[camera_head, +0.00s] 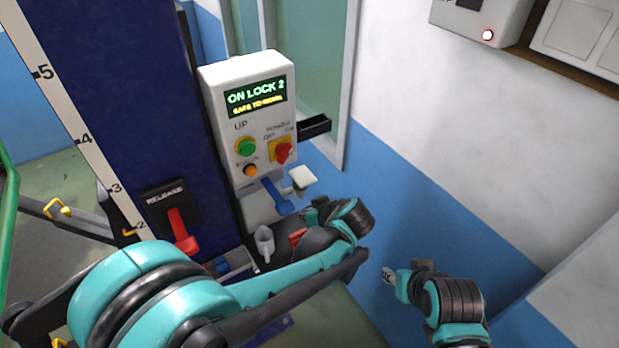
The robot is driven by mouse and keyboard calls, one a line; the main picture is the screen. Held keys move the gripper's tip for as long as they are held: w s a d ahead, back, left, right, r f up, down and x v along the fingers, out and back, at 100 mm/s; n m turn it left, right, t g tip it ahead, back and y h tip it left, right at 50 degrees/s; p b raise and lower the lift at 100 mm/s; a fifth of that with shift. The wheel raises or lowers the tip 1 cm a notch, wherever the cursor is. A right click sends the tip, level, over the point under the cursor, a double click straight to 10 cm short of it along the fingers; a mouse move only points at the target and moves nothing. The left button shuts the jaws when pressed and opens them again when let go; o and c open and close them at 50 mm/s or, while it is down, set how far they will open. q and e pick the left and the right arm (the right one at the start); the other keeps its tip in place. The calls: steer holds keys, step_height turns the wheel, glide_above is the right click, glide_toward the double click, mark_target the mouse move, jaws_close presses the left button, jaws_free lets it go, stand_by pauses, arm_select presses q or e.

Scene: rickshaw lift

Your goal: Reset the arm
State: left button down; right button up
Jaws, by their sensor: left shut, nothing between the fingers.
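My left arm, teal and black, comes in from the lower left and reaches to the middle of the head view. Its gripper (312,214) is at the end of the wrist, below the white control box (245,120). It is small and partly hidden by my own wrist, and it looks shut and empty. My right arm shows only its wrist at the lower right.
The control box has a green button (246,147), a red switch (283,152) and a lit display reading "ON LOCK 2". A red release lever (182,231) is on the dark blue column (120,90). A white-and-blue wall (480,130) bounds the right side.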

arm_select(q)
steer(key=shift+a, duration=0.1)
steer(key=s+a+f+m+h+b, duration=0.2)
steer(key=s+a+f+b, duration=0.3)
steer(key=s, duration=0.4)
steer(key=s+a+f+m+h+b, duration=0.3)
steer(key=s+a+f+m+b, duration=0.2)
steer(key=s+a+b, duration=0.3)
steer(key=shift+s+a+f+b, duration=0.25)
steer(key=shift+s+f+b, duration=0.1)
steer(key=shift+s+b, duration=0.5)
